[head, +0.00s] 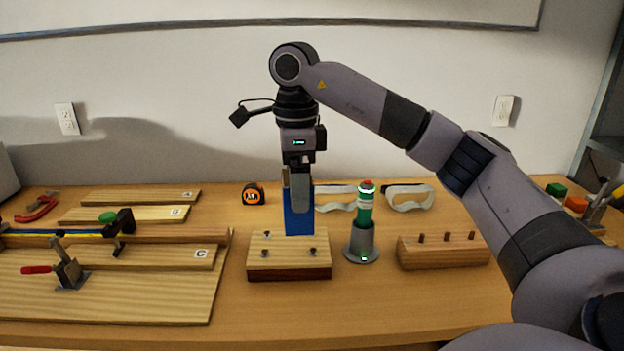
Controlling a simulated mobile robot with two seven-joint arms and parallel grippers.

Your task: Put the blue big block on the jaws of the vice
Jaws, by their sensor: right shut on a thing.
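My right gripper (299,192) points straight down at the middle of the table, shut on a blue block (299,222). The block hangs upright below the fingers, at the back edge of a wooden block with several dark screws (289,262); I cannot tell whether it touches that block or the table. A grey metal tool (598,208) at the far right edge may be the vice; it is partly cut off, so its jaws are unclear. My left gripper is not in view.
A green-and-white cylinder in a grey stand (362,242), a wooden block with pegs (443,250) and white goggles (409,196) stand right of the gripper. A tape measure (253,194) lies behind left. A clamp board (110,290) fills the left. Green (556,190) and orange (576,204) blocks sit far right.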

